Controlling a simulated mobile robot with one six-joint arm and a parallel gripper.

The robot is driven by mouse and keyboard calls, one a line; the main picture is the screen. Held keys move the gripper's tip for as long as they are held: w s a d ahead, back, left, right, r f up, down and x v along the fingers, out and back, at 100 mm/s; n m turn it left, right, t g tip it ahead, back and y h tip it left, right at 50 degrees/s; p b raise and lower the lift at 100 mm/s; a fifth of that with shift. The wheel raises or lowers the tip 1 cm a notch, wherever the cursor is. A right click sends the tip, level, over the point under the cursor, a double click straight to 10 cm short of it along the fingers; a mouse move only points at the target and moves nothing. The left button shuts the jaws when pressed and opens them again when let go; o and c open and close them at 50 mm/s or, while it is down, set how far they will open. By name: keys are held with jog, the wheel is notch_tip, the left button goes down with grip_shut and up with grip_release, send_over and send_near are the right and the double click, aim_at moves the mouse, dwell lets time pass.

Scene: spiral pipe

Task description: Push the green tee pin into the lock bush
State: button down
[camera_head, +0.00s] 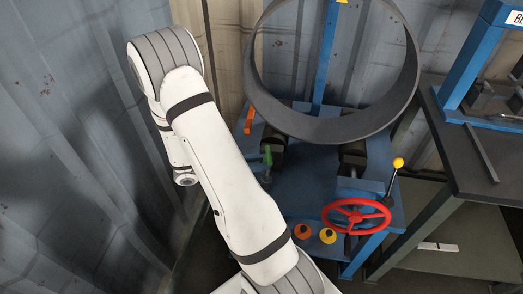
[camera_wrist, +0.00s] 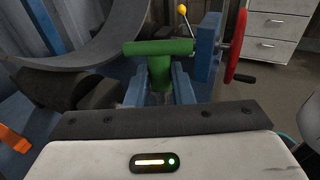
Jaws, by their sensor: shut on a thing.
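The green tee pin (camera_head: 267,157) stands at the left edge of the blue machine in the head view, beside my white arm. In the wrist view, the green tee pin (camera_wrist: 160,47) shows its crossbar lying across the picture and its stem running down behind the edge of my gripper. The lock bush cannot be made out. I cannot tell how far the stem is in it.
A large grey pipe ring (camera_head: 333,132) rests on the blue machine (camera_head: 308,187). A red handwheel (camera_head: 356,215) and a yellow-knobbed lever (camera_head: 397,164) stand to the right. An orange bar (camera_head: 249,120) is at the left. A corrugated wall (camera_head: 60,110) stands left of my arm.

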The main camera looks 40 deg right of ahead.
jog(key=shift+w+d+r+n+t+h, duration=0.15)
jog(key=shift+d+r+n+t+h, duration=0.3)
jog(key=shift+n+t+h, duration=0.35)
jog(key=shift+w+d+r+n+t+h, duration=0.3)
jog(key=shift+w+r+n+t+h, duration=0.15)
jog(key=shift+t+h, duration=0.35)
jog(key=shift+a, duration=0.1)
jog(key=shift+f+b, duration=1.9)
jog(key=shift+f, duration=1.05)
jog(key=shift+f+b, duration=2)
jog(key=shift+f, duration=0.75)
jog(key=c, duration=1.2)
grip_release()
